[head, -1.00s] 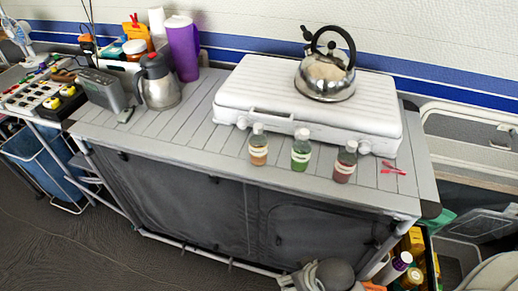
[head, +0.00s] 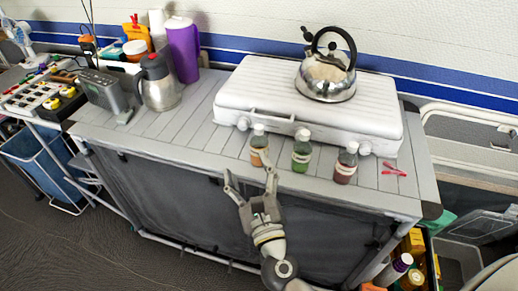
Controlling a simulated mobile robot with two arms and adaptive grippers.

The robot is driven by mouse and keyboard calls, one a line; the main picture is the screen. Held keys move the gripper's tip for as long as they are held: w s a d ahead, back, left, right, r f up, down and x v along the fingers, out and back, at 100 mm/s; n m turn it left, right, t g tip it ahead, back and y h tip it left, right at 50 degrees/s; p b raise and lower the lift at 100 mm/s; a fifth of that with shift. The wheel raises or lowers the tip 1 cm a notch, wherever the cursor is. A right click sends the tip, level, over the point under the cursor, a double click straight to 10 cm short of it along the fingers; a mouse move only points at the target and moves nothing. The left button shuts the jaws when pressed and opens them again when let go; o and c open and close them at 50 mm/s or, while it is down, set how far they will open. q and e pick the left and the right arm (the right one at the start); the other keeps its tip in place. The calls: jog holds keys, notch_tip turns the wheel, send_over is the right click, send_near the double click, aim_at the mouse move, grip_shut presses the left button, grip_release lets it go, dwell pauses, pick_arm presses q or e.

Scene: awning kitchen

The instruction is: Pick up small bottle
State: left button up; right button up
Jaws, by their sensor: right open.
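Three small bottles stand upright in a row on the grey slatted counter, in front of the white stove. The left one has orange contents (head: 258,142), the middle one green (head: 301,151), the right one dark red (head: 345,164). My right gripper (head: 249,175) reaches up from below at the counter's front edge. Its fingers are spread and empty. Its right fingertip overlaps the lower part of the orange bottle in the picture; I cannot tell whether they touch. My left gripper is not in view.
The white stove (head: 310,113) carries a metal kettle (head: 326,78). A red clip (head: 394,170) lies right of the bottles. A steel jug (head: 160,85), a purple pitcher (head: 183,50) and a grey radio (head: 104,90) stand at left. The counter (head: 190,140) left of the bottles is clear.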

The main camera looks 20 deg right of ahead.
aim_at(259, 148)
jog(key=w+d+f+m+g+h, duration=0.1)
jog(key=w+m, duration=0.1)
jog(key=w+d+f+m+h+p, duration=0.1)
jog(key=w+d+f+m, duration=0.1)
jog(key=m, duration=0.1)
jog(key=w+d+f+m+g+h, duration=0.1)
jog(key=w+m+h, duration=0.1)
jog(key=shift+w+d+f+g, duration=0.15)
jog(key=shift+w+d+g, duration=0.15)
jog(key=shift+d, duration=0.1)
jog(key=shift+p+x, duration=0.55)
jog(key=shift+x, duration=1.75)
jog(key=shift+f, duration=0.15)
jog(key=shift+c, duration=0.3)
jog(key=c, duration=1)
